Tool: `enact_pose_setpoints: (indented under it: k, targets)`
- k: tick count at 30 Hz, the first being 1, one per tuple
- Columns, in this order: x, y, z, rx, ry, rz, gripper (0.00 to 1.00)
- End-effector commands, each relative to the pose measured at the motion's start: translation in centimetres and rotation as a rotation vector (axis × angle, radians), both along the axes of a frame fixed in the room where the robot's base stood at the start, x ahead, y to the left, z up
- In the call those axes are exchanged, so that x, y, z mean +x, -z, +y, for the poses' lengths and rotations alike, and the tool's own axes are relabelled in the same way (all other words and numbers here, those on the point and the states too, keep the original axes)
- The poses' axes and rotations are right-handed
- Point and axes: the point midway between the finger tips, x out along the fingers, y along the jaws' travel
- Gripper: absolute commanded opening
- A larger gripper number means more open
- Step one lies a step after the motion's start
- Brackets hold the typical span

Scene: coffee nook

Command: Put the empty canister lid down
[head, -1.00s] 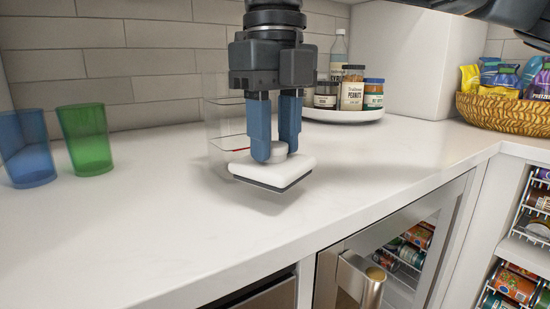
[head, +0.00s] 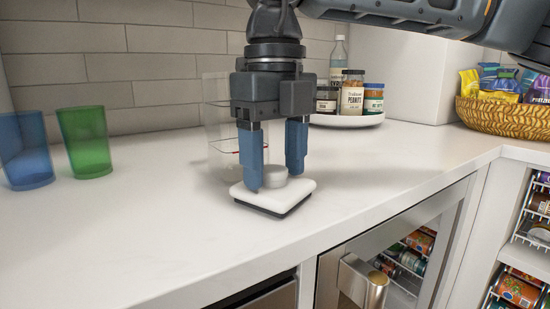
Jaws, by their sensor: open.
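The canister lid (head: 298,193) is a white rounded square with a dark lower rim and a grey round knob (head: 274,176). It lies flat on the white counter (head: 130,235), near the front edge. My gripper (head: 271,180) is directly above the lid, pointing down. Its two blue fingers are spread on either side of the knob, with a gap visible around it. The clear canister (head: 217,122) stands behind my gripper and is partly hidden by it.
A blue cup (head: 25,150) and a green cup (head: 85,143) stand at the left. A round white tray (head: 345,120) with jars and a bottle is behind. A wicker basket (head: 500,113) of snack bags sits at the right. The counter left and right of the lid is clear.

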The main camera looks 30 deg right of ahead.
Motion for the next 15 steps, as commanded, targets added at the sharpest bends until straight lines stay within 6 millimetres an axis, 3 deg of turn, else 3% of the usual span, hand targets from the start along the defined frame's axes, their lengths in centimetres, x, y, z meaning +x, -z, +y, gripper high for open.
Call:
enact_pose_setpoints:
  k: [8, 15]
  targets:
    - [0.1, -1.4, 0.0, -0.002, 0.001, -0.002, 0.63]
    - [0.1, -6.2, 0.0, -0.002, 0.001, -0.003, 0.63]
